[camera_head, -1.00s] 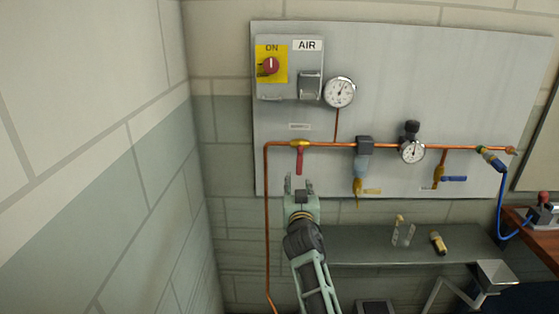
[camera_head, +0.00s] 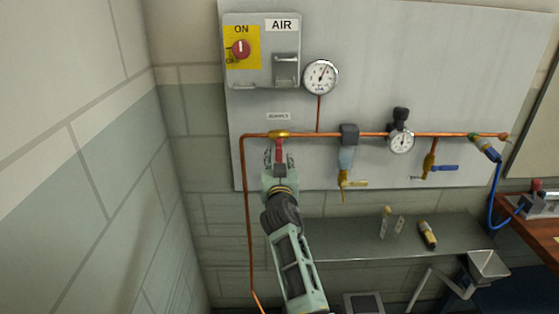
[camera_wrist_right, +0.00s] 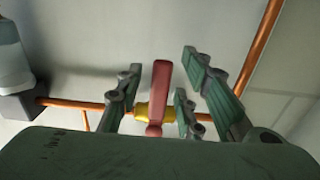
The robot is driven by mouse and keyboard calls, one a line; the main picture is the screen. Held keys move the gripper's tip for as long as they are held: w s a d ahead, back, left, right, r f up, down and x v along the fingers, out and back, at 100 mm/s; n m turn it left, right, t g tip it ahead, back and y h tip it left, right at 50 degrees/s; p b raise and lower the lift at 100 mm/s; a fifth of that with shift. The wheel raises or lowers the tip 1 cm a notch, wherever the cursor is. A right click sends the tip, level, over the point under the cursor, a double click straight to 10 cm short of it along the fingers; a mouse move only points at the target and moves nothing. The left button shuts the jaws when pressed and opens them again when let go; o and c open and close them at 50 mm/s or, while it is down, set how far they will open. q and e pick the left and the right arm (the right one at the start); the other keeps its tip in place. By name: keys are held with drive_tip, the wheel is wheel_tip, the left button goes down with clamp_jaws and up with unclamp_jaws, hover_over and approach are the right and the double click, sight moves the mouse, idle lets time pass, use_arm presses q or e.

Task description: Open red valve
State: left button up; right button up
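The red valve has a red lever handle (camera_head: 279,150) hanging down from a brass body (camera_head: 278,134) on the copper pipe. My right gripper (camera_head: 279,157) is at the handle from below and hides its lower part in the head view. In the right wrist view the red handle (camera_wrist_right: 160,88) stands between the spread fingers of my right gripper (camera_wrist_right: 162,70), with gaps on both sides. The brass body (camera_wrist_right: 155,111) shows behind it. The right gripper is open. My left gripper is not in view.
The grey panel (camera_head: 430,60) also carries a red ON knob (camera_head: 240,48), two gauges, a yellow-handled valve (camera_head: 352,184) and a blue-handled valve (camera_head: 442,168). A copper pipe (camera_head: 246,220) runs down left of my right arm. A metal shelf (camera_head: 350,242) juts out below.

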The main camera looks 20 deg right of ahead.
drive_tip(key=c, duration=0.3)
drive_tip(key=shift+c, duration=1.1)
clamp_jaws()
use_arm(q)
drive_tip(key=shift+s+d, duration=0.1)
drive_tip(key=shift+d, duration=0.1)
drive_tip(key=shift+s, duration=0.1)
